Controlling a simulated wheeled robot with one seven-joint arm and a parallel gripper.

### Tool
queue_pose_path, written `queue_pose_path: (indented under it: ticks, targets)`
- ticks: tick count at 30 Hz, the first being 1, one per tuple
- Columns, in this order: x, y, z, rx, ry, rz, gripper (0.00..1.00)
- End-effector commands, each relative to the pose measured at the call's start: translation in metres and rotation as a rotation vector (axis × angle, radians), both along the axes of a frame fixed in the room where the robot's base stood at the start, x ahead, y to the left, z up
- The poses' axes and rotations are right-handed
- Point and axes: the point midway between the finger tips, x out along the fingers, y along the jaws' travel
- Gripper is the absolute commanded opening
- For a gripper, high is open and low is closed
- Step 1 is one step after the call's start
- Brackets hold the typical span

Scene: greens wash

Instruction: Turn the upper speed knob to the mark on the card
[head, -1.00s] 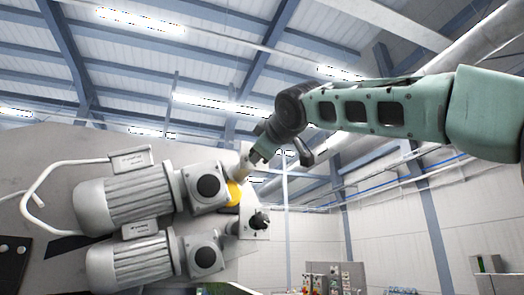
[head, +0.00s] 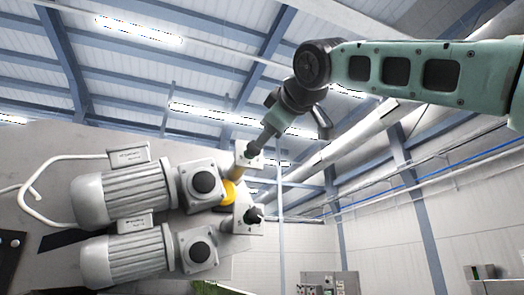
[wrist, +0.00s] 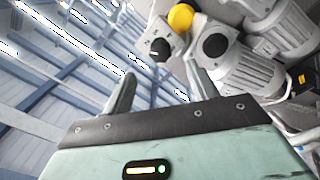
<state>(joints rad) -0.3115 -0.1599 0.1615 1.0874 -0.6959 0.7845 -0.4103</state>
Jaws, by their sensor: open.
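The upper knob, dark with a white pointer line, sits on a pale plate beside the upper motor; it shows clearly in the wrist view (wrist: 160,47). In the head view its plate (head: 240,160) is partly covered by my gripper (head: 262,143). In the wrist view my gripper (wrist: 160,70) is open and empty, its fingers on either side of the knob's place in the picture. I cannot tell whether they touch it. The lower knob (head: 254,215) is on its own plate below. I cannot make out a card or its mark.
A yellow round part (head: 228,193) lies between the two knob plates. The upper motor (head: 120,192) and lower motor (head: 125,258) with their gearboxes stand to the left. Free air lies to the right of the plates, in front of the hall wall (head: 380,230).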

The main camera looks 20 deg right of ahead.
Motion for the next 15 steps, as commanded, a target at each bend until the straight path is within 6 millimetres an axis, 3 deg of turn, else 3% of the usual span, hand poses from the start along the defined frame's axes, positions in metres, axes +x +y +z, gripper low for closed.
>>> queue_pose_path:
  ticks: [6, 15]
  targets:
    - [-0.048, 0.000, -0.002, 0.001, -0.003, 0.001, 0.58]
    - [-0.076, 0.000, 0.000, 0.000, -0.001, 0.001, 0.58]
